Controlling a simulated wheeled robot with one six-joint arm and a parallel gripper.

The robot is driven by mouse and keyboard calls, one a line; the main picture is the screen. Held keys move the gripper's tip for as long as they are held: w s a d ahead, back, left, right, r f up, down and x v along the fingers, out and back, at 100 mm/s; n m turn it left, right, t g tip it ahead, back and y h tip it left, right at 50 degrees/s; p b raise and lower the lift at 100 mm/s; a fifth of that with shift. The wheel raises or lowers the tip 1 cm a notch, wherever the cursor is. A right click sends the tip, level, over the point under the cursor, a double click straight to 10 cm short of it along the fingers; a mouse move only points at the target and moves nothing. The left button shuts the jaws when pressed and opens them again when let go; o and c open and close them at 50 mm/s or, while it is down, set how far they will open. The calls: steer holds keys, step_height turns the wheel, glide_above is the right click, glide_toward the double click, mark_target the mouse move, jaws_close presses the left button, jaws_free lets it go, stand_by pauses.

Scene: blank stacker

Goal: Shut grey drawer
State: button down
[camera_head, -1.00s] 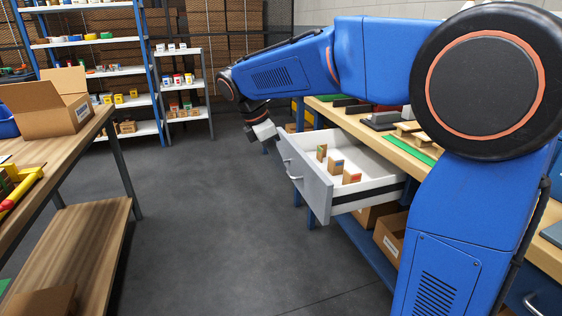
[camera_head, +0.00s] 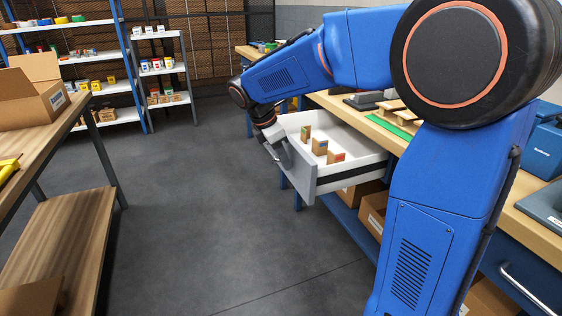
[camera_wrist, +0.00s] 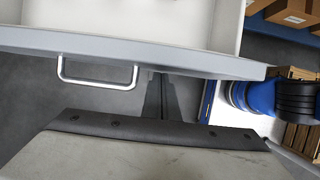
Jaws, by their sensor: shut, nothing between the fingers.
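The grey drawer (camera_head: 300,180) stands pulled out from the workbench, with its white inside showing. Its grey front (camera_wrist: 200,62) and silver bar handle (camera_wrist: 97,84) cross the upper wrist view. My gripper (camera_head: 284,160) is at the outer face of the drawer front in the head view. In the wrist view the dark fingers (camera_wrist: 166,82) are together and empty, to the right of the handle, with their tips close to the front's lower edge. I cannot tell whether they touch it.
Three small wooden blocks (camera_head: 319,147) stand in the drawer. The workbench (camera_head: 375,118) carries a green strip and dark items. Cardboard boxes (camera_head: 373,208) sit below. A wooden table (camera_head: 62,235) is at the left. The grey floor between is clear.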

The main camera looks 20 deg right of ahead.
steer(key=d, duration=2.2)
steer(key=shift+w+d, duration=0.35)
steer(key=shift+d, duration=0.05)
